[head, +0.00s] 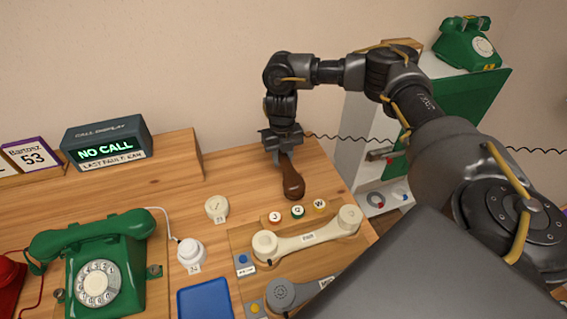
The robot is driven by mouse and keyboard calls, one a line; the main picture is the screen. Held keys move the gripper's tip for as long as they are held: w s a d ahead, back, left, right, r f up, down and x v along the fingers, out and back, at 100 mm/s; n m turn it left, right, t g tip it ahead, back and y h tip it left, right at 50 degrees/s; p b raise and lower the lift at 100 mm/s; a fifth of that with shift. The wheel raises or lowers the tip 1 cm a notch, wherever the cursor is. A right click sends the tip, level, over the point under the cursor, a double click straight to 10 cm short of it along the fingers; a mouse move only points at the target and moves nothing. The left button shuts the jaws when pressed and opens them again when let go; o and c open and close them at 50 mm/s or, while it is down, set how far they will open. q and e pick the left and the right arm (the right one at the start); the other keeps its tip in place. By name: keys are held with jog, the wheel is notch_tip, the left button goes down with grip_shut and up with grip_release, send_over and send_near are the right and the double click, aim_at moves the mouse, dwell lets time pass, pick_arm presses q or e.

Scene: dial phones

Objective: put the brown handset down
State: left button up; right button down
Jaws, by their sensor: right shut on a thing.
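The brown handset (291,182) is under my right gripper (283,152), near the back right of the wooden table (240,180). My right gripper is shut on its upper end. The handset's rounded lower end points toward the front of the table. I cannot tell whether it touches the tabletop. My left gripper is not in view.
A cream handset (307,238) and a grey handset (285,292) lie in front, by several small round buttons. A green dial phone (103,265) is at the left. A call display (105,141) stands behind. A white shelf (362,140) with another green phone (466,45) is right.

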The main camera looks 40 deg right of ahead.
notch_tip(320, 180, down, 2)
jog(key=shift+f, duration=0.2)
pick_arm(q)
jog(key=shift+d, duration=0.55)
pick_arm(e)
jog(key=shift+f, duration=0.1)
jog(key=c, duration=1.1)
grip_release()
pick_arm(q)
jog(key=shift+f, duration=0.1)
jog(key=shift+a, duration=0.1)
